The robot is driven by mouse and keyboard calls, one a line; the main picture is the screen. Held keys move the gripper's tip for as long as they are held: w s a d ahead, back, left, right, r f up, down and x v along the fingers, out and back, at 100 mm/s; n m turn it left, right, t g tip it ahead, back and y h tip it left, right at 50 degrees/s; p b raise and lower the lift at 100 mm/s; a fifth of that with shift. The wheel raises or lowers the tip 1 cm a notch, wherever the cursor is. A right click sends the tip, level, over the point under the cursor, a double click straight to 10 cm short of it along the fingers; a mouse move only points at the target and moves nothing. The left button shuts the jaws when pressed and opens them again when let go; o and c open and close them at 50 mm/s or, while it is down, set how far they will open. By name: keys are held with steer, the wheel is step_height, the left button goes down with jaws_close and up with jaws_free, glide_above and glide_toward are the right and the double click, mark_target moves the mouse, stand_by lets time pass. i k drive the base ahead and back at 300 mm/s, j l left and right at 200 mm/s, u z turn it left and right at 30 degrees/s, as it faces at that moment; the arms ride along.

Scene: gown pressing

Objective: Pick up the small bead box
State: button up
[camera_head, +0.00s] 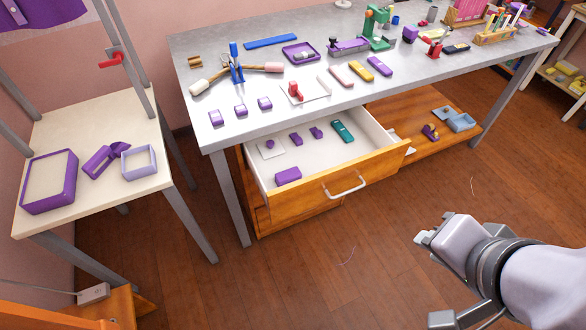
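No single thing can be told for sure as the small bead box. A small purple box-like block (288,175) lies in the front left of the open drawer (300,205). Smaller purple pieces (296,139) lie behind it, with a teal case (342,131) to the right. Three small purple pieces (240,110) stand in a row at the left of the metal table (310,112). My gripper (428,234) is at the lower right, over the floor and apart from the table and drawer. Its fingertips are small here, and whether they are open is unclear.
Purple and pale blue frames (50,181) lie on a cream side table (95,125) at the left. Tools and trays crowd the metal table. A low wooden shelf (405,125) holds a blue-grey container (461,122). The wooden floor (370,235) before the drawer is mostly clear.

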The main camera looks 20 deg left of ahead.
mark_target(138, 162)
steer(key=u, duration=2.25)
steer(key=i+j+z, duration=0.15)
steer(key=j, duration=0.2)
steer(key=i+j+z, duration=0.2)
steer(key=j, duration=0.15)
steer(key=j+z, duration=0.15)
steer(key=j, duration=0.2)
steer(key=i+j+z, duration=0.15)
steer(key=j, duration=0.25)
steer(key=i, duration=0.6)
